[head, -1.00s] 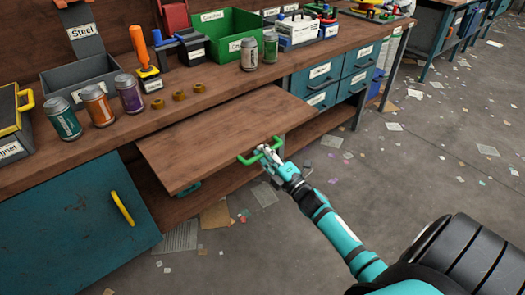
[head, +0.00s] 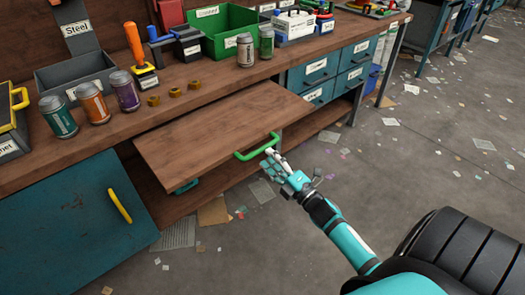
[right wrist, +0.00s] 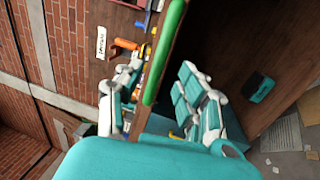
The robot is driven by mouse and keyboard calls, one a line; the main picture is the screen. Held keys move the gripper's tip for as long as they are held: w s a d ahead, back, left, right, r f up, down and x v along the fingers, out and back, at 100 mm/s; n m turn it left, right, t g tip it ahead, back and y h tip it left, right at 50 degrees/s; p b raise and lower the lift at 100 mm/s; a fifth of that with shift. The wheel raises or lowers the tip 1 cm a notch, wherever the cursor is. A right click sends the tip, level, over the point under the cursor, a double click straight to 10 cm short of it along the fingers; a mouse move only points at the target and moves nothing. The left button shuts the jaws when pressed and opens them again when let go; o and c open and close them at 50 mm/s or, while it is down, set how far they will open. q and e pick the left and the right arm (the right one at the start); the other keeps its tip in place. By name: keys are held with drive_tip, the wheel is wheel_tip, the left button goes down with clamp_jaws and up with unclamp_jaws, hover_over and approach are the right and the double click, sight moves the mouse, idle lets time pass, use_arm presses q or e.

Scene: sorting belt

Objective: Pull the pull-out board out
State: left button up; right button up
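The pull-out board (head: 220,130) is a brown wooden panel that sticks out from under the workbench top. Its green handle (head: 257,147) is on the front edge. My right gripper (head: 271,158) is just off the handle, on the near side, and not closed on it. In the right wrist view the green handle (right wrist: 165,50) runs between the two spread fingers (right wrist: 162,98), with gaps on both sides. My left gripper is not in view.
Cans (head: 125,92), brass nuts (head: 174,92) and a green bin (head: 222,32) stand on the workbench (head: 205,75). A teal cabinet door with a yellow handle (head: 119,206) is at the lower left. Blue drawers (head: 318,68) are right of the board. Littered floor in front is open.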

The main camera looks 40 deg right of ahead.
drive_tip(key=v, duration=0.6)
drive_tip(key=shift+s, duration=0.4)
drive_tip(key=s+a+f+m+g+h, duration=0.1)
drive_tip(key=s+a+f+m+g, duration=0.25)
drive_tip(key=f, duration=0.65)
drive_tip(key=s+a+f+m+g+h, duration=0.1)
drive_tip(key=s+a+f+m+g, duration=0.3)
drive_tip(key=f, duration=0.7)
drive_tip(key=s+a+f+m+g, duration=0.2)
drive_tip(key=s+f+m+g, duration=0.3)
drive_tip(key=f, duration=0.5)
drive_tip(key=s+a+f+m+g, duration=0.4)
drive_tip(key=s+a+f+g, duration=0.3)
drive_tip(key=s, duration=0.4)
use_arm(q)
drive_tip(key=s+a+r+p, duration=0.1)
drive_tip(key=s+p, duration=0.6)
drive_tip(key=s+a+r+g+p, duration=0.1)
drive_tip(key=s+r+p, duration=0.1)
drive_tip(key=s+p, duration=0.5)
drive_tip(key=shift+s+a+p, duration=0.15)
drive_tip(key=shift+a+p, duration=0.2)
drive_tip(key=shift+p, duration=0.05)
use_arm(e)
drive_tip(key=s+d+r, duration=0.1)
drive_tip(key=s+r, duration=0.2)
drive_tip(key=s, duration=1)
drive_tip(key=shift+s+d+r+y, duration=0.25)
drive_tip(key=shift+y, duration=0.05)
